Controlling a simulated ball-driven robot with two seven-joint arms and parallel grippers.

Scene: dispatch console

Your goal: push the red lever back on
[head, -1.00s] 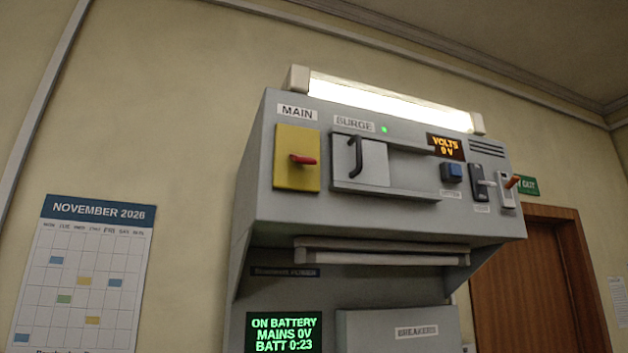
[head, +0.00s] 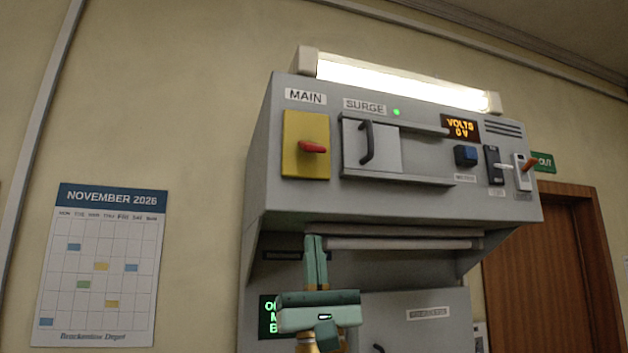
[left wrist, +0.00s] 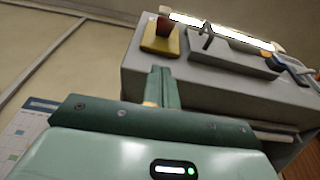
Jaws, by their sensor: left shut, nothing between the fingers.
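The red lever (head: 313,147) sticks out from a yellow plate (head: 305,165) under the MAIN label on the grey console (head: 390,205). In the left wrist view the lever (left wrist: 163,26) shows dark red on its yellow plate (left wrist: 160,42), beyond the fingertips. My left gripper (head: 315,240) is shut and empty, pointing up, below the console's lower front edge and under the yellow plate. In the left wrist view its closed fingers (left wrist: 161,72) point toward the plate, apart from the lever. My right gripper is not in view.
Right of the plate are a SURGE panel with a dark handle (head: 367,143), a VOLTS display (head: 460,127) reading 0 V, a blue button (head: 465,155) and small switches. A lit lamp (head: 400,82) tops the console. A rail (head: 400,244) runs beneath its overhang.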

